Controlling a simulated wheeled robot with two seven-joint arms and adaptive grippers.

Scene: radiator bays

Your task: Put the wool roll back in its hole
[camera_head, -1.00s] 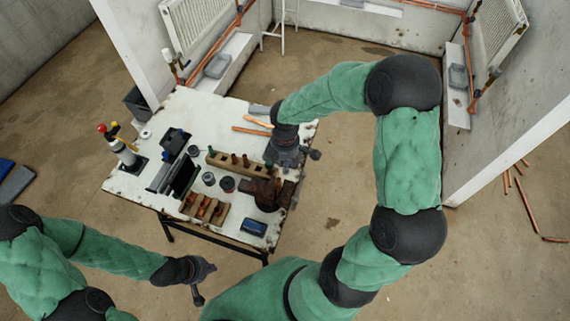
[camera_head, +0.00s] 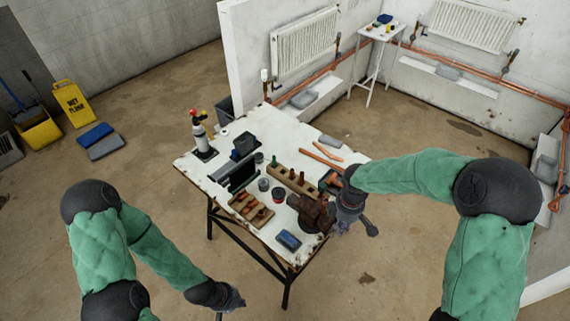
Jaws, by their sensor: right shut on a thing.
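My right gripper (camera_head: 352,220) is at the right edge of the worktable, just right of the rusty vice (camera_head: 313,212). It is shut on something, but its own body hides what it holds. I cannot make out the wool roll with certainty. A long wooden block (camera_head: 293,180) with several upright pieces stands left of this gripper. A second wooden block (camera_head: 250,208) with copper-coloured pieces lies nearer the front edge. I cannot tell which hole belongs to the roll. My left gripper (camera_head: 229,307) is low at the bottom, away from the table, too small to read.
The white worktable (camera_head: 215,178) also carries a torch bottle (camera_head: 200,137), dark boxes, round tins (camera_head: 278,194), a blue box (camera_head: 289,240) and copper pipes (camera_head: 320,158). A small white stand (camera_head: 377,38) is at the back.

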